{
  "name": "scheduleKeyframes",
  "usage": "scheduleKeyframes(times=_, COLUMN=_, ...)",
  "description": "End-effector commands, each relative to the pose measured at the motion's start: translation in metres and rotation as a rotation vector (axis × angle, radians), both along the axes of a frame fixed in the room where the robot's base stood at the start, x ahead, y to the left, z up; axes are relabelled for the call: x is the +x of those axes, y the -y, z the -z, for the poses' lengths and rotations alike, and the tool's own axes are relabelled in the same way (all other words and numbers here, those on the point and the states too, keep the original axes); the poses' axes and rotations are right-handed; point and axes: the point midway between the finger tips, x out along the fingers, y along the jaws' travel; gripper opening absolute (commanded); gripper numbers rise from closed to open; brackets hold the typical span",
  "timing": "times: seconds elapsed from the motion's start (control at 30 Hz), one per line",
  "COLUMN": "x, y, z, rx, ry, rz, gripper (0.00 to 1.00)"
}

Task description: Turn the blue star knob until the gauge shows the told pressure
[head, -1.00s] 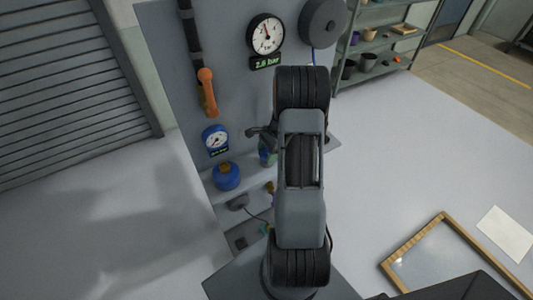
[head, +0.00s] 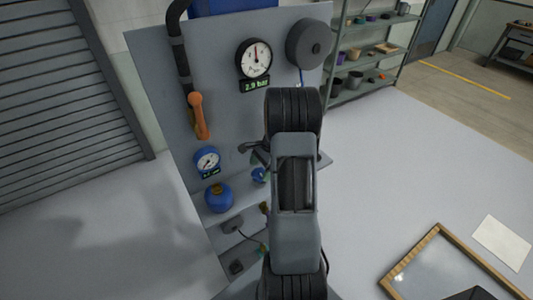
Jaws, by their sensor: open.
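A blue knob (head: 259,175), which looks like the star knob, shows low on the grey panel, partly hidden behind my arm. My gripper (head: 250,152) is open, just above and left of it in the picture; whether a finger touches the knob cannot be told. The large white-faced gauge (head: 256,57) is higher on the panel, its needle pointing near the top. The green readout (head: 255,86) below it shows 2.9 bar. A smaller blue-rimmed gauge (head: 207,160) is to the left; its readout is too small to read.
A blue round vessel (head: 219,198) stands on the ledge below the small gauge. A dark disc (head: 309,43) is at upper right. A wooden frame (head: 440,232) lies at lower right.

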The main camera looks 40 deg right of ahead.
Motion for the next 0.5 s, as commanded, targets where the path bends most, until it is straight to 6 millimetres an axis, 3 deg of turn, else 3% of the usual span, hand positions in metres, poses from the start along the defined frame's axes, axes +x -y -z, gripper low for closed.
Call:
scheduleKeyframes(times=0.3, x=-0.003, y=0.025, z=-0.06, rx=-0.003, ry=0.004, rz=0.001, gripper=0.86)
scheduleKeyframes(times=0.5, x=-0.005, y=0.037, z=-0.089, rx=-0.001, ry=0.002, rz=0.001, gripper=0.86)
